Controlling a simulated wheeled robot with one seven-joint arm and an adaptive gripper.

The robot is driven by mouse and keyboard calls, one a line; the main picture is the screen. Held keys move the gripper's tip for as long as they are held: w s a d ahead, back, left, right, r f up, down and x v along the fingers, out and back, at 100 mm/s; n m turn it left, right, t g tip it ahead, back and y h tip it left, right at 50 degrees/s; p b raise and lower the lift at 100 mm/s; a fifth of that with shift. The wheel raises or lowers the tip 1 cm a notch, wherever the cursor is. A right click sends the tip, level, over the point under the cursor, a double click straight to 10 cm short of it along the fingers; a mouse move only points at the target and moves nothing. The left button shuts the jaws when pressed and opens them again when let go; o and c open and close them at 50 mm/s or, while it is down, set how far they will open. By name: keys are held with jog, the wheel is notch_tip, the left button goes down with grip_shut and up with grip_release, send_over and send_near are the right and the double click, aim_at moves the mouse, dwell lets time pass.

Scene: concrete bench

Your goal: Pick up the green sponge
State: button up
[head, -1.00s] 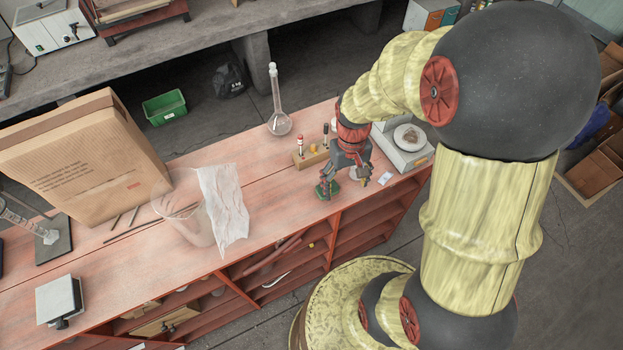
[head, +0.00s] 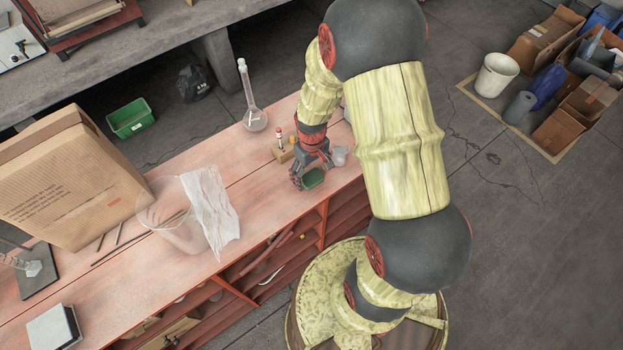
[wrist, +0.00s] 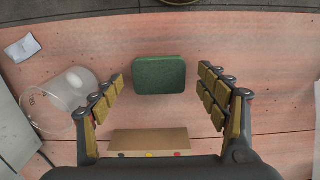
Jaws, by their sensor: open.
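The green sponge (wrist: 159,75) lies flat on the reddish bench top in the wrist view, centred ahead of my fingers and apart from both. It also shows in the head view (head: 313,178), partly hidden by my gripper. My gripper (wrist: 161,84) is open and empty, with one finger on each side of the sponge's line. In the head view my gripper (head: 311,176) is low over the bench, right by the sponge.
A wooden block (wrist: 148,142) with coloured tops and a clear beaker (wrist: 65,98) are close by my fingers. A glass flask (head: 254,119) stands at the back edge. A large beaker (head: 165,212) with a white cloth (head: 212,208) stands left, by a cardboard box (head: 75,180).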

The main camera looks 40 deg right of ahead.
jog(key=shift+f, duration=0.6)
jog(key=shift+c, duration=0.7)
jog(key=c, duration=0.6)
jog(key=shift+c, duration=0.2)
